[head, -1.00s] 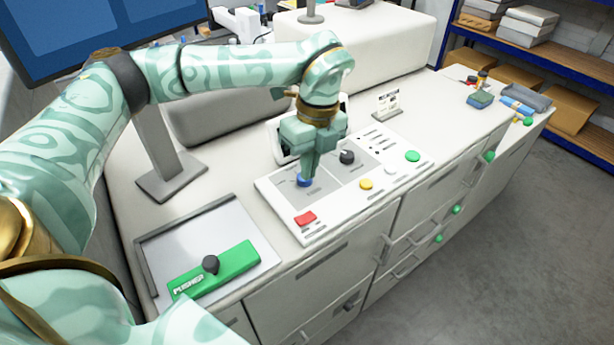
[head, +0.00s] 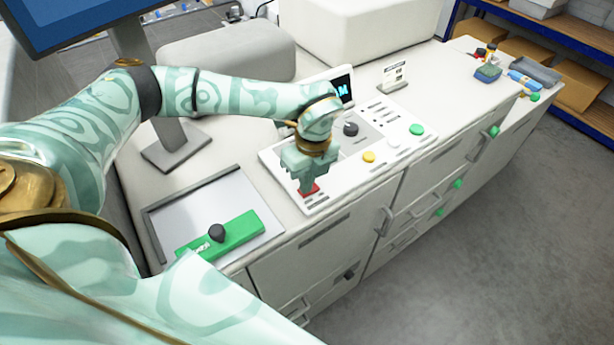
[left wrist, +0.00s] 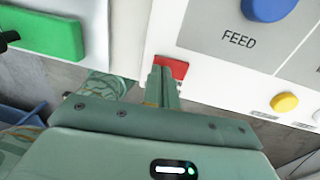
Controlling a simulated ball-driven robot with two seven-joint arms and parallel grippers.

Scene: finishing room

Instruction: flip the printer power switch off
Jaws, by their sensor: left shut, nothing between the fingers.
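The control panel (head: 405,143) is a white plate on the counter with knobs and buttons. A red rocker switch (head: 311,188) sits at its near left corner, partly hidden by my left gripper (head: 306,190). In the left wrist view the red switch (left wrist: 173,68) shows just beyond the fingertips (left wrist: 164,72). The left gripper is shut and empty, its fingers pointing down at the switch. They appear at or touching its left part; exact contact I cannot tell. A blue FEED knob (left wrist: 268,8) is near it. The right gripper is not in view.
A tray (head: 160,236) with a green pusher (head: 240,230) and black knob lies left of the panel. Yellow (head: 369,157) and green (head: 417,129) buttons are to the right. A small lit screen (head: 342,90) and a sign (head: 394,75) stand behind.

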